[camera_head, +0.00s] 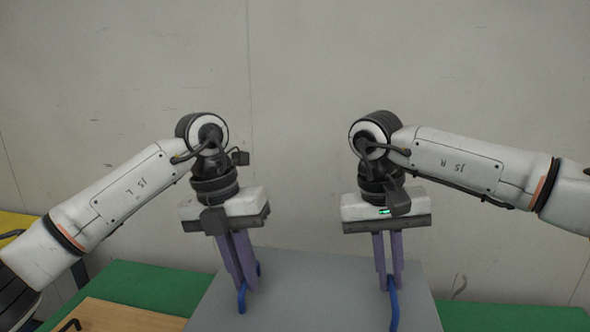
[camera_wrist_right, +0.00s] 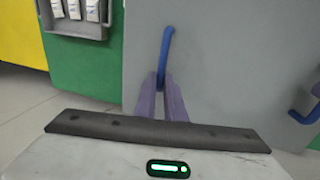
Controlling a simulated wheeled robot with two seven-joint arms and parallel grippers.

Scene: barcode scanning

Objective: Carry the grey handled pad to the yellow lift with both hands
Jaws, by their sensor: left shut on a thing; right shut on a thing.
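The grey pad (camera_head: 315,300) is a flat plate with a blue handle on each side, between my two arms at the bottom of the head view. My left gripper (camera_head: 243,283) has its purple fingers shut on the left blue handle (camera_head: 241,298). My right gripper (camera_head: 391,284) is shut on the right blue handle (camera_head: 394,312). The right wrist view shows this handle (camera_wrist_right: 167,50) between the right fingertips, with the pad (camera_wrist_right: 225,65) behind it. A yellow surface (camera_head: 14,222), possibly the lift, shows partly at the left edge. The pad's near edge is out of frame.
A green table top (camera_head: 155,288) lies around the pad, with a wooden board (camera_head: 118,317) at the lower left. A plain wall (camera_head: 300,90) stands behind. The right wrist view shows a grey tray (camera_wrist_right: 82,30) with white boxes and yellow (camera_wrist_right: 20,38) at the upper left.

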